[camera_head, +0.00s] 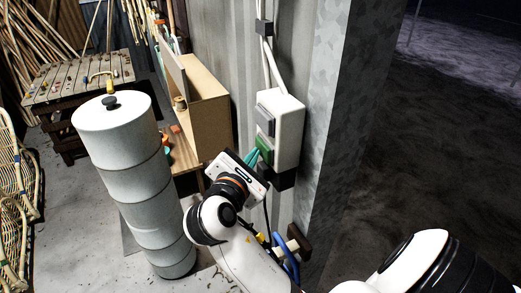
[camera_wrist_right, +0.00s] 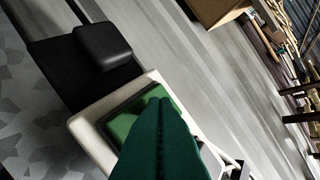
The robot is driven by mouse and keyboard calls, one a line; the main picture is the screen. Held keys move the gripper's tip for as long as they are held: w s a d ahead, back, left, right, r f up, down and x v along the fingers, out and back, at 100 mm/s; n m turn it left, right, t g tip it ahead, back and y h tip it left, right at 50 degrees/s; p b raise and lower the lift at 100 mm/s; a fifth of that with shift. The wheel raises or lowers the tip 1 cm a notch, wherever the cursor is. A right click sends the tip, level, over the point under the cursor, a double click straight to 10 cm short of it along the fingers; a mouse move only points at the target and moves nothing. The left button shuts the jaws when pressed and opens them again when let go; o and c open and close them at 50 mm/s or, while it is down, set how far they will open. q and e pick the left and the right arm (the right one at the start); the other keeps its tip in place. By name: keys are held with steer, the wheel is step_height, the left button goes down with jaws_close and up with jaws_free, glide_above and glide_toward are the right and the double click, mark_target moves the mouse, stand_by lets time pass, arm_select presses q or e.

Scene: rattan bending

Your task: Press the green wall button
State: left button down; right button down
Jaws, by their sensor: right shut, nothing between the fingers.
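The green wall button (camera_head: 265,146) sits on the lower front of a white switch box (camera_head: 290,125) fixed to the corrugated wall. My right gripper (camera_head: 252,157) is at the button, its teal fingers closed together and empty. In the right wrist view the green button (camera_wrist_right: 122,124) shows beside and behind the fingertips (camera_wrist_right: 160,103), which overlap it. I cannot tell for sure whether they touch it. The fingers hide part of the button. My left gripper is not in view.
A grey plate (camera_head: 266,119) sits above the button on the box. A tall white stacked cylinder (camera_head: 130,170) stands to the left, with a wooden cabinet (camera_head: 208,105) behind my right gripper. A blue handle (camera_head: 287,252) and cables are below the box. Dark open ground lies to the right.

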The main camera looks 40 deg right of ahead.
steer(key=shift+a, duration=0.1)
steer(key=a, duration=0.2)
steer(key=w+a, duration=0.1)
steer(key=a, duration=0.2)
steer(key=shift+w+a, duration=0.25)
steer(key=shift+a, duration=0.1)
